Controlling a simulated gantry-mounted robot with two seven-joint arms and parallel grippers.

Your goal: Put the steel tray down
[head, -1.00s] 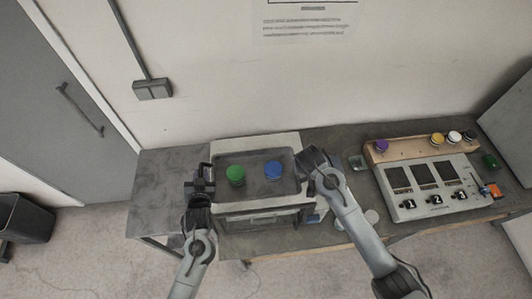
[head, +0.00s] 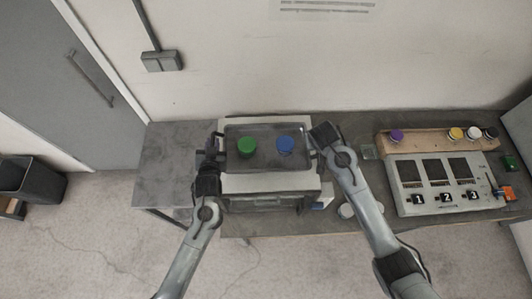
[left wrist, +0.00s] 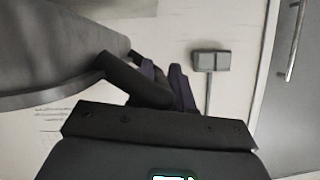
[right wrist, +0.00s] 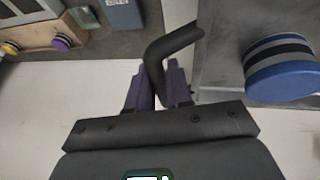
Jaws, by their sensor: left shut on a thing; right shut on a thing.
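The steel tray (head: 266,166) is dark grey, looks level, and carries a green round piece (head: 247,147) and a blue one (head: 285,146). It is over the top of a white box-like unit (head: 262,184); I cannot tell whether it touches it. My left gripper (head: 212,155) is shut on the tray's left handle, which shows in the left wrist view (left wrist: 130,78). My right gripper (head: 317,146) is shut on the right handle, seen between its purple fingers in the right wrist view (right wrist: 172,48). The tray's right side (right wrist: 222,65) shows there too.
The unit stands on a dark grey table (head: 170,165), clear to its left. To the right, a control panel (head: 445,185) has a wooden shelf (head: 425,143) with several coloured round pieces. The wall is close behind.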

